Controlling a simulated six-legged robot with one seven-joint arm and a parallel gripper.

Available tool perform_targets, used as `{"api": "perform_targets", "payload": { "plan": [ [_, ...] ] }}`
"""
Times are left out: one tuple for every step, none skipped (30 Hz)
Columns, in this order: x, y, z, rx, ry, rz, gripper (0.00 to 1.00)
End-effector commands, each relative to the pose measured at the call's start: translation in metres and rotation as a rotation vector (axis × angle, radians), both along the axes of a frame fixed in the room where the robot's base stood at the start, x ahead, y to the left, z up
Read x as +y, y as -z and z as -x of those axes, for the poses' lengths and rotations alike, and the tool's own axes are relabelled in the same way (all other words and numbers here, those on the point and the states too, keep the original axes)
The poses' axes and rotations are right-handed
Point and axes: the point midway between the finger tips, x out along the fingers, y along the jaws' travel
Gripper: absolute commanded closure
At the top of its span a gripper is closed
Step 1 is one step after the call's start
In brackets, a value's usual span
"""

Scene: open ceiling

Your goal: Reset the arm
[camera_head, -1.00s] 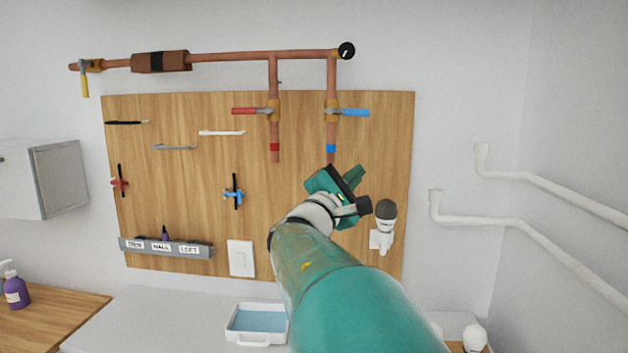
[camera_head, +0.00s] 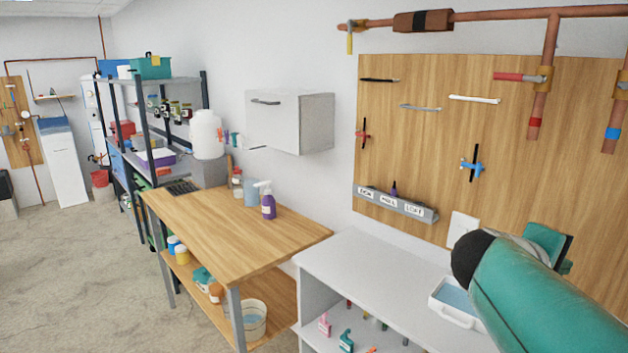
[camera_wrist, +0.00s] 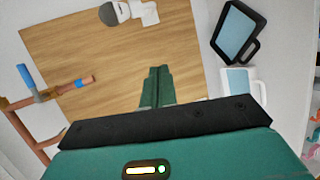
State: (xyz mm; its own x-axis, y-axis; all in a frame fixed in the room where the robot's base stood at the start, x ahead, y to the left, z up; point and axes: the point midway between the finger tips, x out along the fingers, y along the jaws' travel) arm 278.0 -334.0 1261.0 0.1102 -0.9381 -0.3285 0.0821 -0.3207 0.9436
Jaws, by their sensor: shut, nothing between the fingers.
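My gripper (camera_head: 548,245) is at the right in the head view, at the end of my teal arm, in front of the lower part of a wooden wall board (camera_head: 420,150). Part of it is hidden behind my arm. In the wrist view its green fingers (camera_wrist: 157,88) are together with nothing between them. The board (camera_wrist: 110,60) shows beyond them.
A white counter (camera_head: 345,265) with a blue-lined tray (camera_head: 455,300) lies below the board. A wooden table (camera_head: 225,225) and a grey wall cabinet (camera_head: 290,120) are left of it. Copper pipes (camera_head: 545,75) cross the board. Open floor (camera_head: 70,270) lies at far left.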

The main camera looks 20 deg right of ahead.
Motion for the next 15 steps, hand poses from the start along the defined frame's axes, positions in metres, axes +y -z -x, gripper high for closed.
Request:
{"api": "perform_targets", "payload": {
  "plan": [
    [0.020,0.015,-0.005,-0.044,-0.024,-0.078,1.00],
    [0.032,0.025,-0.007,-0.068,-0.033,-0.130,1.00],
    [0.048,0.037,-0.011,-0.099,-0.048,-0.196,1.00],
    [0.060,0.046,-0.013,-0.121,-0.057,-0.247,1.00],
    [0.073,0.054,-0.015,-0.143,-0.067,-0.297,1.00],
    [0.091,0.066,-0.017,-0.170,-0.079,-0.366,1.00],
    [0.104,0.074,-0.019,-0.189,-0.089,-0.417,1.00],
    [0.118,0.081,-0.021,-0.209,-0.098,-0.469,1.00],
    [0.138,0.091,-0.022,-0.231,-0.110,-0.538,1.00],
    [0.152,0.098,-0.023,-0.248,-0.119,-0.590,1.00],
    [0.166,0.105,-0.024,-0.263,-0.126,-0.642,1.00],
    [0.186,0.113,-0.024,-0.283,-0.136,-0.712,1.00],
    [0.201,0.118,-0.024,-0.296,-0.142,-0.765,1.00],
    [0.216,0.124,-0.023,-0.308,-0.149,-0.817,1.00],
    [0.236,0.130,-0.022,-0.324,-0.155,-0.887,1.00]
  ]
}}
